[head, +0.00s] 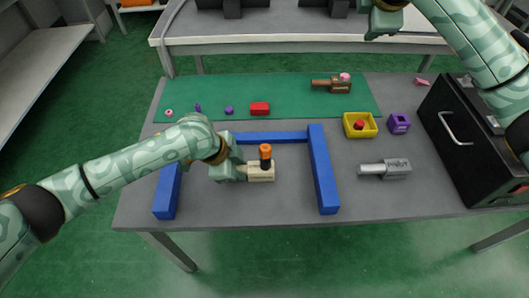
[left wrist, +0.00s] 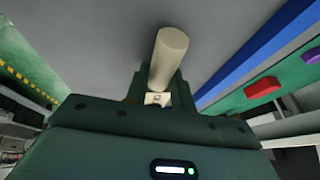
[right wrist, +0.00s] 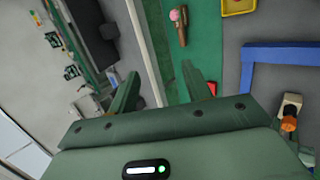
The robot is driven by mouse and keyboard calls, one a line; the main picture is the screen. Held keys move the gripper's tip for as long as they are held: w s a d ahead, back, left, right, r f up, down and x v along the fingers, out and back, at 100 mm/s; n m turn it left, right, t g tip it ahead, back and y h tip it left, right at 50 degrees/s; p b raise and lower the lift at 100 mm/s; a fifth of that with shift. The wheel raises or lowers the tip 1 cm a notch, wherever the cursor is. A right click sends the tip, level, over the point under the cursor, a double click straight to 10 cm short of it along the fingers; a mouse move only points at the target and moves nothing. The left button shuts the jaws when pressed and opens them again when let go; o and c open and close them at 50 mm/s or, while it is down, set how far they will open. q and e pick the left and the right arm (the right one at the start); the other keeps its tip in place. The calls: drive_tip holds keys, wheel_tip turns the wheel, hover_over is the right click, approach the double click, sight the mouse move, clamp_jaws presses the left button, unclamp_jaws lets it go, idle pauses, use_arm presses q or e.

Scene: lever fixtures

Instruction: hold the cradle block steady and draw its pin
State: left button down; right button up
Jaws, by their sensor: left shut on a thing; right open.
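The beige cradle block (head: 261,174) sits on the grey table inside the blue frame. Its pin (head: 265,156), with an orange head and a dark shaft, stands upright in the block. In the right wrist view the block (right wrist: 291,103) and the orange pin head (right wrist: 288,124) show at the right edge. My left gripper (head: 241,172) is shut on the block's left end; the left wrist view shows a beige round bar (left wrist: 168,55) between its fingers. My right gripper (head: 384,22) is open and empty, high at the far right, well away from the pin; its fingers (right wrist: 160,90) are spread.
A blue frame (head: 322,170) surrounds the block on three sides. To the right are a grey handled part (head: 385,169), a yellow tray (head: 360,125), a purple block (head: 399,123) and a black box (head: 462,140). A green mat (head: 290,90) behind holds several small things.

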drive_tip(key=s+a+f+g+y, duration=0.1)
drive_tip(key=s+a+f+g, duration=0.1)
drive_tip(key=a+f, duration=0.35)
drive_tip(key=s+a+f+g+y, duration=0.1)
drive_tip(key=s+a+f+g, duration=0.15)
drive_tip(key=a, duration=0.55)
drive_tip(key=g, duration=0.4)
hover_over(264, 147)
drive_tip(key=shift+n, duration=0.3)
drive_tip(key=f, duration=0.6)
drive_tip(key=shift+w+d, duration=0.2)
drive_tip(key=shift+s+a+f, duration=0.15)
drive_tip(key=shift+s+f, duration=0.1)
wheel_tip(264, 147, down, 12)
drive_tip(key=shift+r, duration=0.15)
clamp_jaws()
